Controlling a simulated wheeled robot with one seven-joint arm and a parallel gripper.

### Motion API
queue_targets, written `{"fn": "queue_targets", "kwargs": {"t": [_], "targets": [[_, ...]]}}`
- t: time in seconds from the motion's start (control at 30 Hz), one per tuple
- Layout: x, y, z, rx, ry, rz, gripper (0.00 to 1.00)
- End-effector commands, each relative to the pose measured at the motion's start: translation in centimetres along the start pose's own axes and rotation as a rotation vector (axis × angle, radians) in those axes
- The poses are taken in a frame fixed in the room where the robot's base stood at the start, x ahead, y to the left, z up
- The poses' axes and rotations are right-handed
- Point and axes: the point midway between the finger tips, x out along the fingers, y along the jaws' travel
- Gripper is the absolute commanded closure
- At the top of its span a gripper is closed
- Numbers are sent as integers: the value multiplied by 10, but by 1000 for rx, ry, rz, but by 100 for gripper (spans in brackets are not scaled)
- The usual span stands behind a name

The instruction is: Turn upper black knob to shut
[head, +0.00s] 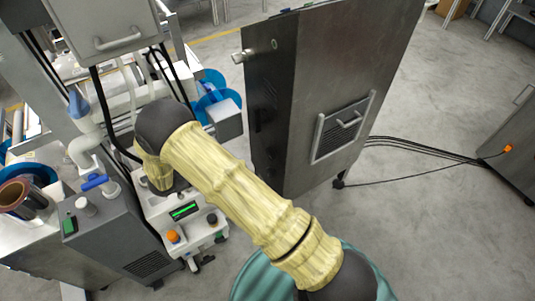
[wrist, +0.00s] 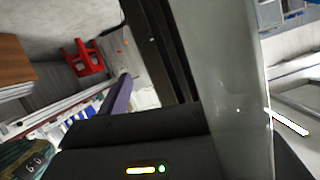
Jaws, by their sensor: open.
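A pale control box with a lit green display (head: 183,211) stands below my arm in the head view. A small black knob (head: 212,219) is on its front, to the right of an orange knob (head: 173,236). I cannot tell whether this is the upper black knob, and my arm covers part of the box. My gripper is hidden behind my sleeved arm in the head view. In the wrist view the dark body of my gripper (wrist: 135,145), with small lights, fills the bottom; it is open, its fingertips are not clear, and I see no knob there.
A tall metal cabinet (head: 345,75) stands right of my arm. A grey box with a blue-handled valve (head: 95,182) and a film reel (head: 20,198) are at left. Cables (head: 425,148) cross the floor at right. A red stool (wrist: 82,57) shows in the wrist view.

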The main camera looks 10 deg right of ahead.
Motion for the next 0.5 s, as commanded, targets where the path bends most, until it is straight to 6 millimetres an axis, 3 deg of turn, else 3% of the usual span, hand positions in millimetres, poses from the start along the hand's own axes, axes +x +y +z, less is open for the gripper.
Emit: {"fn": "queue_targets", "kwargs": {"t": [0.27,0.5], "targets": [[13,0,0,1,0,2,32],[49,0,1,0,1,1,32]]}}
